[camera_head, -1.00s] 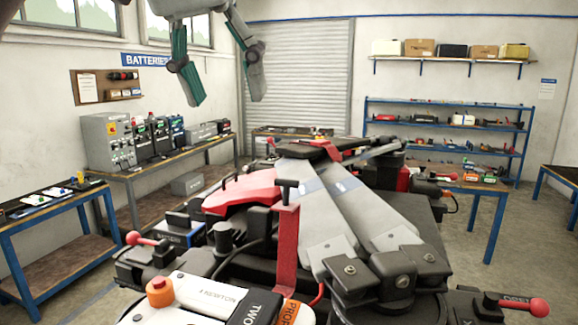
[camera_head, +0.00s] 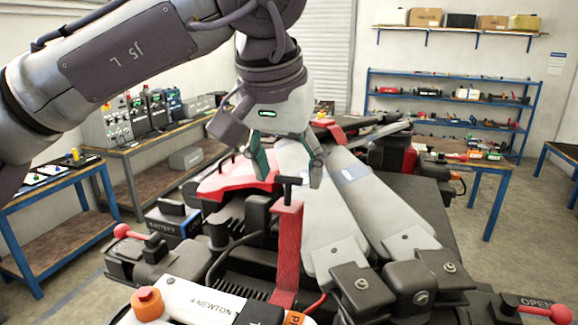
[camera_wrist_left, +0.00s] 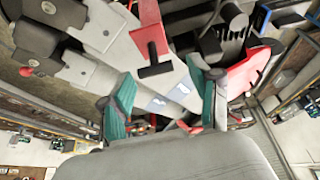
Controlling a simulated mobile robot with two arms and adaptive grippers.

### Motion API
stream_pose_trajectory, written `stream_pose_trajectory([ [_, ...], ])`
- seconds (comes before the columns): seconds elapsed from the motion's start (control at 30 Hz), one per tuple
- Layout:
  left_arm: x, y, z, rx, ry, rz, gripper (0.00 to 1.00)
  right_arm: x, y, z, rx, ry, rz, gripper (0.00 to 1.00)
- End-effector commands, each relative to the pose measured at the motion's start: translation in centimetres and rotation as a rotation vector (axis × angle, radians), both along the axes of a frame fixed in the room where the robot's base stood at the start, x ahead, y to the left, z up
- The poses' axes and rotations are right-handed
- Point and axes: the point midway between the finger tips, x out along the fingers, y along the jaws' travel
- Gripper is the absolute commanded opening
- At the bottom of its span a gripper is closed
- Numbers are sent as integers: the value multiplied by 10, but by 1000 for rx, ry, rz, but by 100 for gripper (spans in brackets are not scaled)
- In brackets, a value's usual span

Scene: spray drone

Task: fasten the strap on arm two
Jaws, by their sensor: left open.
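The red strap (camera_head: 287,245) stands upright from the drone's front, with a black T-shaped end (camera_head: 288,185) at its top. It also shows in the left wrist view (camera_wrist_left: 150,28). Pale grey folded drone arms (camera_head: 320,210) lie side by side just right of the strap. My left gripper (camera_head: 290,176) is open and empty, its teal fingers pointing down, by the black T end. In the left wrist view the T end (camera_wrist_left: 156,70) appears between the open fingertips (camera_wrist_left: 160,80); contact cannot be told. My right gripper is not in view.
A red cover (camera_head: 237,178) lies left of my gripper. A black battery (camera_head: 172,224) and red-knobbed levers (camera_head: 124,231) surround the drone's front left. A white label plate (camera_head: 208,302) is at the front. Workbenches (camera_head: 45,225) stand left, and shelves (camera_head: 450,98) behind.

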Motion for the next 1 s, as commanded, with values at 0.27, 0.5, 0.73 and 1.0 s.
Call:
stream_pose_trajectory([
  [0.27, 6, -2, -16, 0, -1, -1, 62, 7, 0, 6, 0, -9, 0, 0],
  [0.5, 6, -2, -16, 0, -1, -1, 59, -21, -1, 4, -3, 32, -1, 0],
  [0.73, 6, -2, -16, 0, -1, -1, 21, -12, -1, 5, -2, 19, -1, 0],
  [1.0, 6, -2, -15, 0, -1, -1, 0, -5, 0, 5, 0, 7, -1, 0],
])
